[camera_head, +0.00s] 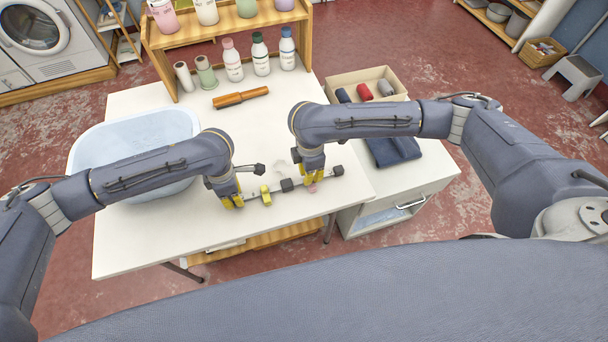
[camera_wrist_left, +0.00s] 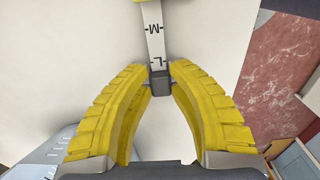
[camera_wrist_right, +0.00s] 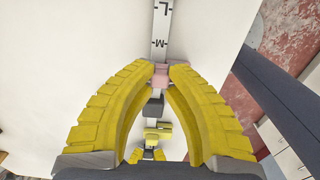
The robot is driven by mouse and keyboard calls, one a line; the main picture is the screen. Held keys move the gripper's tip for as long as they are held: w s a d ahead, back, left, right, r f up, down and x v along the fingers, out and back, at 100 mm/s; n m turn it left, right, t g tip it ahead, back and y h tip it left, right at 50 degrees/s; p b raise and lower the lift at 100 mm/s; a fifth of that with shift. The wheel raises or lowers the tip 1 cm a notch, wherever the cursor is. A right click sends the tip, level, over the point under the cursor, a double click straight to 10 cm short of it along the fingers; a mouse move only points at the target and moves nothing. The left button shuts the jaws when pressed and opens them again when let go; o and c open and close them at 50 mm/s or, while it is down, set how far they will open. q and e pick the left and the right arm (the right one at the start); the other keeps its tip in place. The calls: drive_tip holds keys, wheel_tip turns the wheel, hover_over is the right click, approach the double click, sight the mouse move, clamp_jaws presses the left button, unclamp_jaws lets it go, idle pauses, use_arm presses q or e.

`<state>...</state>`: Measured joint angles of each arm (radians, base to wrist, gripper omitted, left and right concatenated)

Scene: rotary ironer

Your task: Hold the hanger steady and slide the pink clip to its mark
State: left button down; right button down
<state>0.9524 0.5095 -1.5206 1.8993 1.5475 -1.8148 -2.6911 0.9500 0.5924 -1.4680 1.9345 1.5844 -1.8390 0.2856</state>
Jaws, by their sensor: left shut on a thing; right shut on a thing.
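The hanger is a pale bar (camera_head: 299,187) with dark blocks, lying across the front of the white table. My left gripper (camera_head: 232,203) is shut on the dark end block (camera_wrist_left: 160,82) at the bar's left end. My right gripper (camera_head: 312,181) is shut on the pink clip (camera_wrist_right: 161,75), which is mostly hidden by the fingers in the head view. In the right wrist view the clip sits between the dark middle block (camera_wrist_right: 153,106) and the M mark (camera_wrist_right: 160,44), close to M. The L mark (camera_wrist_right: 164,6) is farther out. A yellow clip (camera_head: 266,195) sits on the left half.
A pale blue basin (camera_head: 120,140) stands at the table's left. A wooden-handled tool (camera_head: 240,97) and several bottles (camera_head: 260,55) are behind. A tray of rolled cloths (camera_head: 341,78) and folded dark cloth (camera_head: 394,152) lie to the right. The table's front edge is close to the bar.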

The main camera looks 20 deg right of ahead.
use_arm(q)
drive_tip(key=shift+f, duration=0.1)
use_arm(e)
drive_tip(key=c, duration=1.3)
unclamp_jaws()
drive_tip(key=shift+r, duration=6.05)
use_arm(q)
drive_tip(key=c, duration=1.2)
unclamp_jaws()
